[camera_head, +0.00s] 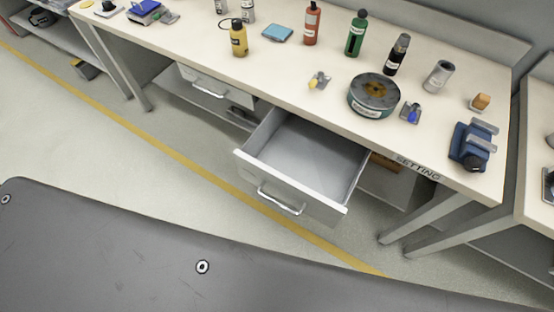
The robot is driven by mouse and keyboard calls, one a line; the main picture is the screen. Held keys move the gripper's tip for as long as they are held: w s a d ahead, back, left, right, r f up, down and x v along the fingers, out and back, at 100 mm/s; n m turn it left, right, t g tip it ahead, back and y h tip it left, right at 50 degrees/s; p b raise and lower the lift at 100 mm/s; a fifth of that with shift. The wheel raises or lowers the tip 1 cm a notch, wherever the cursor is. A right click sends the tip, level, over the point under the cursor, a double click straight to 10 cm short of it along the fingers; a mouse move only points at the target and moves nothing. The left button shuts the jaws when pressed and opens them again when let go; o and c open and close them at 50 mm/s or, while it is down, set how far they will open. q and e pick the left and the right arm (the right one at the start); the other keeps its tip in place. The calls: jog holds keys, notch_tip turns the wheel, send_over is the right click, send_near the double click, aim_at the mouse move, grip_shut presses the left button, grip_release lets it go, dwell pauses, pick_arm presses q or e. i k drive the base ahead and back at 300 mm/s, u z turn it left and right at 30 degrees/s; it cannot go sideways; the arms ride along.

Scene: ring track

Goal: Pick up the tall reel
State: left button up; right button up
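A grey cylinder (438,76) with a pale label stands on the workbench (330,58) toward the right; it may be the tall reel, but I cannot tell for certain. A wide, low round green tin or reel (373,96) with a brown-stained top sits nearer the bench's front edge, left of the cylinder. Neither of my grippers is in view.
A drawer (300,165) stands pulled out, empty, below the bench. A black bottle (397,55), a green bottle (356,35) and a red bottle (311,25) stand left of the cylinder. A blue vise-like tool (470,145) sits at the right corner.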

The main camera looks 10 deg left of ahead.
aim_at(238, 39)
jog(key=k, duration=0.5)
jog(key=z, duration=1.5)
jog(key=i, duration=1)
jog(key=u, duration=1.95)
